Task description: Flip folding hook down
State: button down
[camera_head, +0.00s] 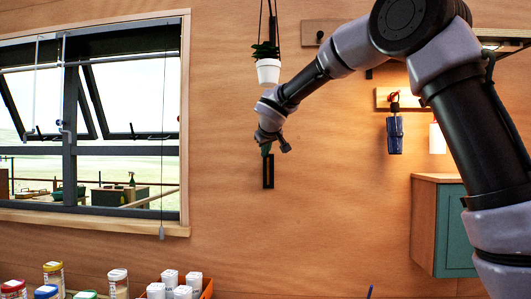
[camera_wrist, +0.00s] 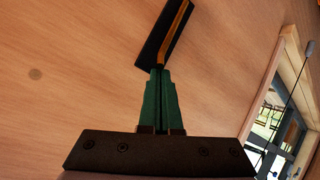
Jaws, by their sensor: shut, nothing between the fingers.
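The folding hook (camera_head: 268,172) is a small dark upright piece with a brownish strip along it, mounted on the wooden wall right of the window. In the wrist view the hook (camera_wrist: 163,38) is black with an orange-brown strip and appears tilted at the top middle. My gripper (camera_head: 266,152) is at the hook's upper end in the head view. In the wrist view the green fingers of my gripper (camera_wrist: 158,73) are shut together, empty, with their tips at the near end of the hook. I cannot tell whether they touch it.
A hanging potted plant (camera_head: 268,70) is just above my wrist. The window (camera_head: 185,120) is to the left. A blue item (camera_head: 395,135) hangs at the right above a teal-fronted cabinet (camera_head: 424,225). Several jars (camera_head: 118,285) stand below. The wall around the hook is bare.

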jog(key=shift+s, duration=0.3)
jog(key=shift+s+f, duration=0.1)
jog(key=shift+s, duration=0.05)
jog(key=s+f, duration=0.5)
jog(key=s, duration=0.2)
jog(key=shift+a+f, duration=0.15)
jog(key=shift+f, duration=0.05)
dwell(0.3)
jog(key=shift+s+f, duration=0.2)
jog(key=shift+s, duration=0.55)
